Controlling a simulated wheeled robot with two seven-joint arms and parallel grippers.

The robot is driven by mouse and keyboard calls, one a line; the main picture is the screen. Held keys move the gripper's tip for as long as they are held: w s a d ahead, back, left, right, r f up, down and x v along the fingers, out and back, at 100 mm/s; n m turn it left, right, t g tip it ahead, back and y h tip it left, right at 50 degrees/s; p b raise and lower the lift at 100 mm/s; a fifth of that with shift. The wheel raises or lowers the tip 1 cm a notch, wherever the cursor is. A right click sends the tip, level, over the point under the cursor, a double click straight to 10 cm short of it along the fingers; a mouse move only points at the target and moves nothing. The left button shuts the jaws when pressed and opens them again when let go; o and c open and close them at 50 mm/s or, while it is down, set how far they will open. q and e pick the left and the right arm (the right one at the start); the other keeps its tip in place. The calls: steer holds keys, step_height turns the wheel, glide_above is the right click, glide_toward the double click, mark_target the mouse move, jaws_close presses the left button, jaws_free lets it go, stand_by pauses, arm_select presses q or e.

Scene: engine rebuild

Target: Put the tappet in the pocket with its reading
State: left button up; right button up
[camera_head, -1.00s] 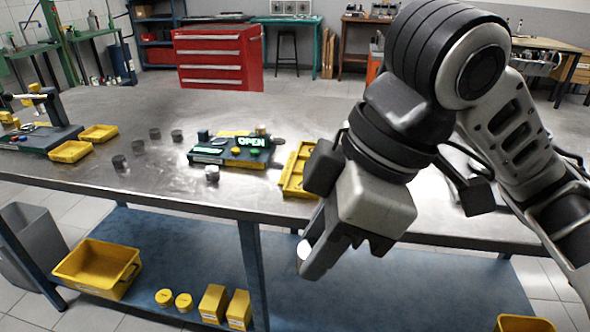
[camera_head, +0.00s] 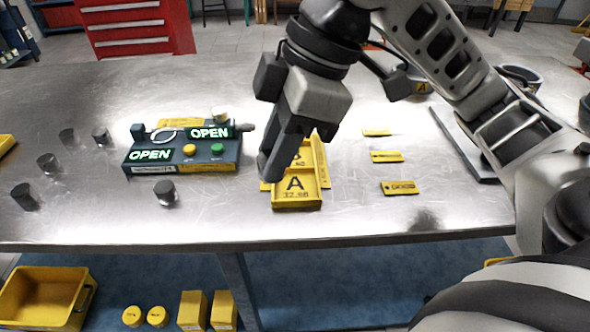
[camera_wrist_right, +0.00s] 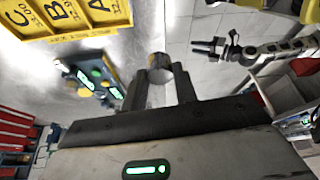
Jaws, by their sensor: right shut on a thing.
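My right gripper (camera_head: 272,172) is near the yellow pocket tray (camera_head: 296,207) in the head view and covers part of it. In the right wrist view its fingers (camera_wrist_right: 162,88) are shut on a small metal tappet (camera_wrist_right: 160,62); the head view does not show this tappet. Pockets A, B and C also show in the right wrist view (camera_wrist_right: 66,30). The dark gauge box (camera_head: 180,156) left of the tray has two green "OPEN" displays.
Several dark tappets stand on the steel bench, one (camera_head: 164,193) in front of the gauge box. Yellow tags (camera_head: 399,187) lie right of the tray. The bench's front edge is close to the tray. A yellow bin (camera_head: 42,292) stands on the lower shelf.

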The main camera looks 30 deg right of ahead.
steer(key=w+d+f, duration=0.1)
steer(key=d+f, duration=0.1)
steer(key=w+d+f+b, duration=0.1)
steer(key=w+d+f, duration=0.1)
steer(key=w+d+f+b, duration=0.1)
steer(key=d+f, duration=0.1)
steer(key=f, duration=0.1)
steer(key=shift+w+d, duration=0.1)
steer(key=shift+w, duration=0.15)
steer(key=f, duration=0.1)
steer(key=f+b, duration=0.1)
steer(key=f, duration=0.1)
steer(key=shift+w+d+f+b, duration=0.15)
steer(key=shift+d+f+b, duration=0.1)
steer(key=shift+f+b, duration=0.05)
arm_select(q)
steer(key=shift+w+d+f, duration=0.1)
steer(key=shift+d+f, duration=0.1)
steer(key=shift+f, duration=0.55)
arm_select(e)
steer(key=o, duration=0.7)
steer(key=shift+f, duration=0.1)
